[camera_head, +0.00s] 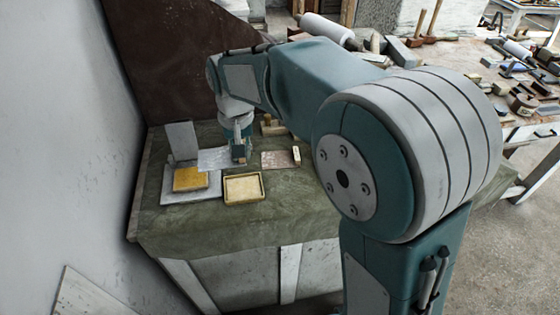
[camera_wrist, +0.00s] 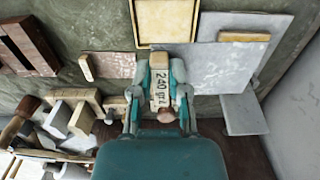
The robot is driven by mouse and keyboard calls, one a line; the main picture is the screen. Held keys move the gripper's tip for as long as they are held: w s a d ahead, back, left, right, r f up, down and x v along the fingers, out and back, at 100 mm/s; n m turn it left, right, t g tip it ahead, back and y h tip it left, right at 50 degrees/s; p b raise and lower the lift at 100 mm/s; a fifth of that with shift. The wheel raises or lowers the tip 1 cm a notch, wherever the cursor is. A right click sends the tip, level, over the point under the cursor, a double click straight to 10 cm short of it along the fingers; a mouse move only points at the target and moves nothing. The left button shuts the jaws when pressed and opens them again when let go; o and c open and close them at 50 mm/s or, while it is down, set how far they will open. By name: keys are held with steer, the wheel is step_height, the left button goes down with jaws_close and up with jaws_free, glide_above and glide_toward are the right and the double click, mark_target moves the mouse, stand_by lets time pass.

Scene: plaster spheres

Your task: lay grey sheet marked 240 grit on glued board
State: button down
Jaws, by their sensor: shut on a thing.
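My gripper (camera_head: 240,152) is shut on a cream block marked 240 grit (camera_wrist: 160,88), between its fingers (camera_wrist: 160,78) in the wrist view. A pale grey sheet (camera_head: 214,159) reaches out from the block toward the left in the head view; it also shows in the wrist view (camera_wrist: 215,72). I cannot tell how high it is above the bench. An ochre-yellow board (camera_head: 188,179), which looks like the glued one, lies on a larger grey slab (camera_head: 170,195). The board's edge shows in the wrist view (camera_wrist: 245,36). The gripper is behind and right of the board.
A cream shallow tray (camera_head: 243,201) lies right of the slab. A pinkish sheet (camera_head: 276,160) with a small block (camera_head: 296,155) lies further right. A grey panel (camera_head: 182,139) stands behind the slab. A wooden rack with tools (camera_wrist: 75,120) is near the gripper.

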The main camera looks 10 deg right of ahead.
mark_target(203, 152)
steer(key=w+a+f, duration=0.1)
steer(key=a, duration=0.2)
steer(key=w+a+f, duration=0.1)
steer(key=a, duration=0.2)
steer(key=w+a+f, duration=0.1)
steer(key=w+a, duration=0.1)
steer(key=a, duration=0.1)
steer(key=shift+w, duration=0.1)
steer(key=shift+d, duration=0.1)
steer(key=shift+f, duration=2.8)
steer(key=shift+f, duration=0.6)
steer(key=c, duration=0.5)
jaws_free()
steer(key=shift+c, duration=0.2)
steer(key=shift+r, duration=0.1)
steer(key=shift+r, duration=1.9)
